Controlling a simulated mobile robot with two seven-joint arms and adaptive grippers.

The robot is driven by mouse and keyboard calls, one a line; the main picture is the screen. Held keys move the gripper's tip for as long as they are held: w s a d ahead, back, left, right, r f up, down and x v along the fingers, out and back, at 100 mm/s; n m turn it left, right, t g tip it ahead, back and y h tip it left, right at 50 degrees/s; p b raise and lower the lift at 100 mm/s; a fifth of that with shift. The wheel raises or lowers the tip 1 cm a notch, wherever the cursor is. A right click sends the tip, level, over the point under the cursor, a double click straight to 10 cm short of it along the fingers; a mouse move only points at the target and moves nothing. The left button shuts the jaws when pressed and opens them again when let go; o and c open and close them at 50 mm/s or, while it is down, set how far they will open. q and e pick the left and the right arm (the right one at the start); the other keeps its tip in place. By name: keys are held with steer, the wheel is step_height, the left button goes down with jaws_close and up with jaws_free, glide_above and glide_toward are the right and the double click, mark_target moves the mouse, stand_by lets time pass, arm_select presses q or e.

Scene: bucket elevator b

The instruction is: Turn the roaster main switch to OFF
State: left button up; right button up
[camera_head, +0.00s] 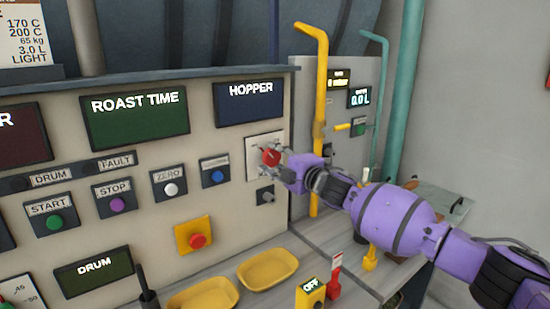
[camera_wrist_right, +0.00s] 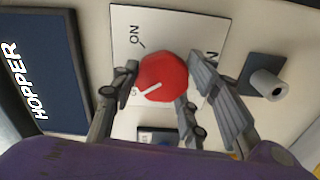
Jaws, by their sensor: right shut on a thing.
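The main switch is a red knob (camera_head: 271,157) with a white pointer line, on a white plate (camera_head: 252,146) at the right end of the panel, below the HOPPER display. In the right wrist view the red knob (camera_wrist_right: 163,77) sits between my fingers, its pointer line toward the lower left of the picture. ON lettering shows on the plate (camera_wrist_right: 185,28); other lettering is partly hidden by the knob and fingers. My right gripper (camera_head: 269,161) is shut on the knob, its arm coming from the right. My left gripper is not in view.
A small grey knob (camera_head: 265,196) is just below the switch plate. A blue button (camera_head: 217,176) and a red emergency button (camera_head: 197,240) are to the left. Yellow trays (camera_head: 268,270) lie on the counter. A yellow pipe (camera_head: 320,110) stands behind my right gripper.

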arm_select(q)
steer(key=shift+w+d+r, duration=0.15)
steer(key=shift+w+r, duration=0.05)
arm_select(e)
steer(key=shift+r+n, duration=0.35)
steer(key=shift+n, duration=0.15)
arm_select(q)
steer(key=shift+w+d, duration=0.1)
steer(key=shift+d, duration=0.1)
arm_select(e)
steer(key=o, duration=1)
steer(key=shift+o, duration=0.5)
steer(key=shift+f, duration=0.2)
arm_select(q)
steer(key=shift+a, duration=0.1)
arm_select(e)
steer(key=shift+s+d+f, duration=0.1)
steer(key=shift+s+d, duration=0.2)
steer(key=shift+s, duration=0.1)
steer(key=v, duration=1.1)
